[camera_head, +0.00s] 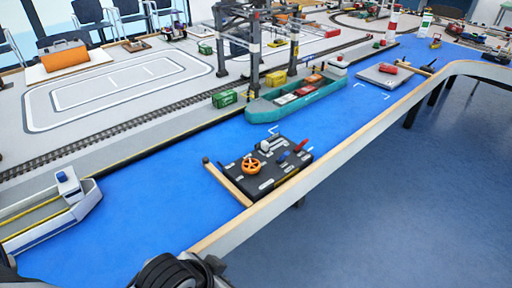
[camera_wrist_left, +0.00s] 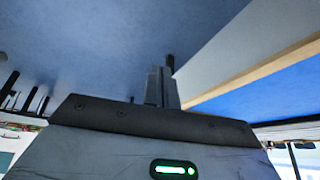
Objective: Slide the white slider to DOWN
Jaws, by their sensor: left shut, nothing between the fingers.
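The black control panel (camera_head: 246,184) lies on the blue table surface near the front edge in the head view. It carries an orange wheel (camera_head: 250,166), a white round knob (camera_head: 265,145), a red lever (camera_head: 300,146) and a blue lever (camera_head: 284,156). Small white marks also show on it; which white part is the slider, and its position, I cannot tell. My left gripper (camera_wrist_left: 160,87) shows in the left wrist view, shut and empty, with floor and table edge beyond it. The panel does not show in that view. My right gripper is not in view.
A wooden bar (camera_head: 227,184) lies left of the panel. The raised wooden-topped table edge (camera_head: 330,165) runs along its near side. A teal ship (camera_head: 297,102) and crane (camera_head: 252,50) stand behind it. A white boat (camera_head: 68,205) is at left. Blue surface between boat and panel is clear.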

